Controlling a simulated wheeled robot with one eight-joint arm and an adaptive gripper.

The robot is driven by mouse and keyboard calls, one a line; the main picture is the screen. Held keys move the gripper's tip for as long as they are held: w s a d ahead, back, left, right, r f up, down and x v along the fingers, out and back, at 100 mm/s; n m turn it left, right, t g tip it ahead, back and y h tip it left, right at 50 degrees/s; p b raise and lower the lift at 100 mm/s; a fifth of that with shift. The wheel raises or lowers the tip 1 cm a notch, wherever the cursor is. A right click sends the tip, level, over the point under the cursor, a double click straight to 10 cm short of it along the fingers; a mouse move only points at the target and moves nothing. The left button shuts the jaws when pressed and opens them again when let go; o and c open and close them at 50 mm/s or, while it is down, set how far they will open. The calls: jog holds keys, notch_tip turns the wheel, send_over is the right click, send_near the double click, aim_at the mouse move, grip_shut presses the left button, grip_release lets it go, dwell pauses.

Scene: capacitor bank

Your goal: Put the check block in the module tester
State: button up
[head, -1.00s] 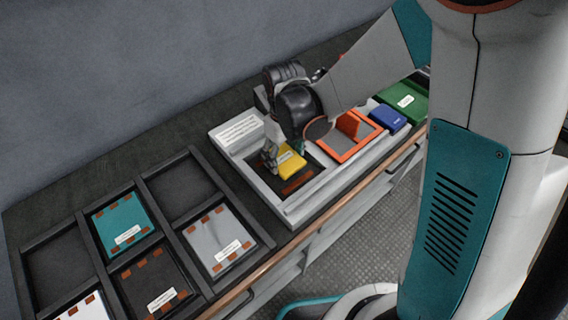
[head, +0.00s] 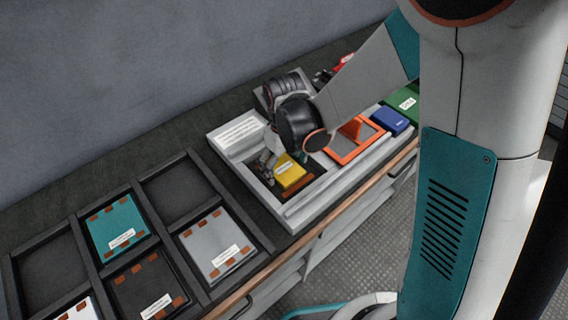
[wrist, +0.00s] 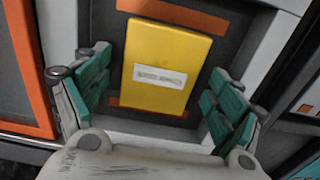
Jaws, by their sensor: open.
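A yellow block (head: 291,178) with a white label, too small to read, lies in the dark recess of the light grey tester housing (head: 237,134). Copper-coloured strips show at two ends of the block in the wrist view. My gripper (head: 284,165) is over the recess, pointing down, fingers open. In the wrist view the yellow block (wrist: 165,50) is between the teal-padded fingers of my gripper (wrist: 158,75), with gaps on both sides. I cannot tell how far the fingertips are above the recess floor.
An orange-framed fixture (head: 345,158) with an upright orange flap stands just right of the recess. Beyond it are a blue block (head: 389,121) and a green labelled box (head: 404,102). At the left, a dark divided tray (head: 207,290) holds teal, grey, dark and white modules; some compartments are empty.

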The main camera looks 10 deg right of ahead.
aim_at(284, 168)
jog(key=shift+r, duration=0.1)
notch_tip(284, 168, up, 12)
jog(key=p, duration=0.4)
jog(key=shift+p, duration=0.4)
jog(key=shift+c, duration=0.2)
dwell(0.7)
